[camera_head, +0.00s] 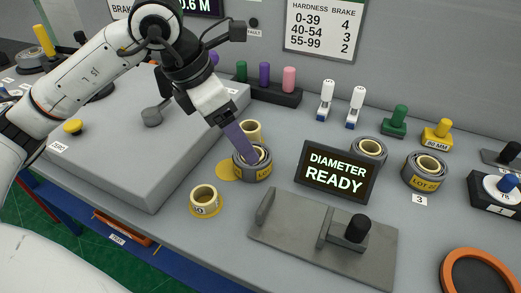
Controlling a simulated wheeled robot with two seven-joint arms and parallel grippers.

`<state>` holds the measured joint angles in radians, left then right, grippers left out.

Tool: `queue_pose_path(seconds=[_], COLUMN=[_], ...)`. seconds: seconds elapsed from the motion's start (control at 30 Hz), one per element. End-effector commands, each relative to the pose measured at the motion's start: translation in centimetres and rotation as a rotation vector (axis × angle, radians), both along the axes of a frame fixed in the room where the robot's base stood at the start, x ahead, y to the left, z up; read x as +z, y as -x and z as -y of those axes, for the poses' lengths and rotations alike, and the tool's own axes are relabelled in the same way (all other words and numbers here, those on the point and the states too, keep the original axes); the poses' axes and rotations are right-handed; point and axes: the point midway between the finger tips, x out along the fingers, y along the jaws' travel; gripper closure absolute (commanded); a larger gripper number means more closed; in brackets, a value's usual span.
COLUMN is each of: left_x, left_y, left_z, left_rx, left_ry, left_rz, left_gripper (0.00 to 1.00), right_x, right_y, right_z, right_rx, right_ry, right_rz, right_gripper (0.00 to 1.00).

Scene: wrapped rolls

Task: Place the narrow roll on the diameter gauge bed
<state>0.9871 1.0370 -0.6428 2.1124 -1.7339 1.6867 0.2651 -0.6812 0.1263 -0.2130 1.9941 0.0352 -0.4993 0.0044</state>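The diameter gauge bed (290,238) is a grey plate with an upright stop at its left and a black-knobbed slider; nothing lies on it. Its display (337,172) reads "DIAMETER READY". A dark roll with a yellow "LOT" label (252,173) stands left of the display. My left gripper (250,152) points down at this roll, with a purple-grey end at its core; whether it grips the roll is hidden. A pale small roll (205,201) stands nearer the front on a yellow disc. I cannot tell which roll is the narrow one. My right gripper is out of view.
A pale tube (250,131) stands just behind the dark roll. Two more rolls, one at the back (369,151) and one labelled (426,172), stand right of the display. A large grey block (140,140) lies at left; an orange ring (478,272) lies front right.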

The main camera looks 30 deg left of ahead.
Motion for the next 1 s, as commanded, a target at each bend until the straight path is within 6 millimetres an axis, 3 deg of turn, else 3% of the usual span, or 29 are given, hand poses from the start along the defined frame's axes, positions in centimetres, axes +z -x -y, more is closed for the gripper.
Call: queue_pose_path(seconds=[0.1,0.37,0.6,0.93,1.0], left_x=[-1.8,-3.8,-6.9,-7.6,-7.6], left_y=[-0.5,-1.4,-2.7,-3.0,-3.0], left_z=[0.5,0.9,1.7,1.8,1.8], left_rx=[-0.002,-0.001,-0.002,-0.003,-0.001], left_ry=[0.002,0.001,0.002,0.001,0.001], left_rz=[-0.004,-0.003,-0.004,0.000,0.000], left_gripper=[0.27,0.27,0.27,0.27,0.39], right_x=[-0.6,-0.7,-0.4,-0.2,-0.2], right_y=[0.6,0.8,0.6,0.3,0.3], right_z=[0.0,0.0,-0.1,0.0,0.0], right_rx=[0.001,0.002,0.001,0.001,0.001], right_ry=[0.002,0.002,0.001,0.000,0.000], right_rz=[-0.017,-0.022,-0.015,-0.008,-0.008], right_gripper=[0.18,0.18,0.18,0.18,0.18])
